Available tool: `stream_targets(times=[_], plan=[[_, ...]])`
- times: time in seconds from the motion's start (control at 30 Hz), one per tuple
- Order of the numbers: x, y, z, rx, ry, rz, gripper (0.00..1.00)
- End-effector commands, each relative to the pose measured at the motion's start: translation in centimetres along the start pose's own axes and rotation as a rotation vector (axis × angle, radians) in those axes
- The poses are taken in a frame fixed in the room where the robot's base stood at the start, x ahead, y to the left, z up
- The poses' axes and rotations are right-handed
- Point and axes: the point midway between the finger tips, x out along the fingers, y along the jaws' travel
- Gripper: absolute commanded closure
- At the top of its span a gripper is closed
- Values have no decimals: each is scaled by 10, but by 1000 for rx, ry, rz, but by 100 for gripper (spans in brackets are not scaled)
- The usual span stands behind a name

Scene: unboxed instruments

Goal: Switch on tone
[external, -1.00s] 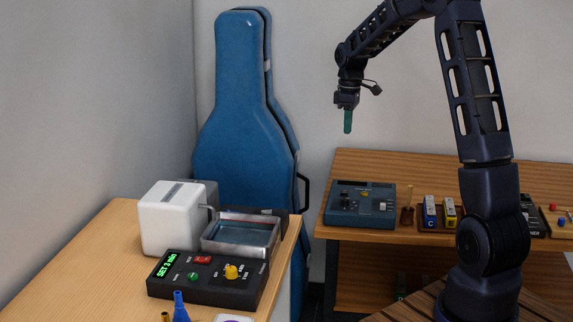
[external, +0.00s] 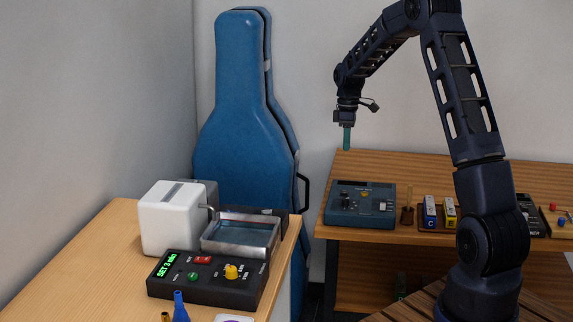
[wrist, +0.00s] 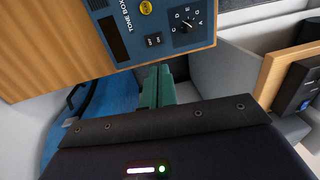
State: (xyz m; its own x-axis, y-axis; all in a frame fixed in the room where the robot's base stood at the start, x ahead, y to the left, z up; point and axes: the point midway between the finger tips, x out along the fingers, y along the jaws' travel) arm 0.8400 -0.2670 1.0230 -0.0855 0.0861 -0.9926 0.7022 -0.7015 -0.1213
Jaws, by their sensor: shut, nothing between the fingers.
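The tone box (external: 360,207) is a blue-grey device on the left end of the right wooden table. In the wrist view the tone box (wrist: 168,52) fills the top middle, with its name printed on it. It shows a round yellow part (wrist: 146,7), a dark dial (wrist: 186,27) ringed with letters, and two small dark labelled patches (wrist: 153,40). I cannot read its on or off state. My gripper (external: 347,138) has green fingers pointing down, shut and empty, above the tone box and apart from it. Its fingers (wrist: 157,88) show below the tone box's edge in the wrist view.
Right of the tone box stand a small wooden holder (external: 407,214) and blue and yellow blocks (external: 438,211). The left table holds a black control box (external: 210,282), a metal basin (external: 240,236) and a white unit (external: 173,219). A blue instrument case (external: 243,130) leans behind.

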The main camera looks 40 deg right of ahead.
Motion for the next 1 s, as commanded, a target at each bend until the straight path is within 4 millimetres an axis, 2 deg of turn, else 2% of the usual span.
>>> stream_targets(times=[0.17, 0.7, 0.8, 1.0], plan=[[18, -1, 0, 0, -2, -4, 100], [110, -1, 0, 0, -2, -3, 100], [123, -1, 0, 0, -2, -2, 100], [136, 0, 0, 0, 0, 0, 100]])
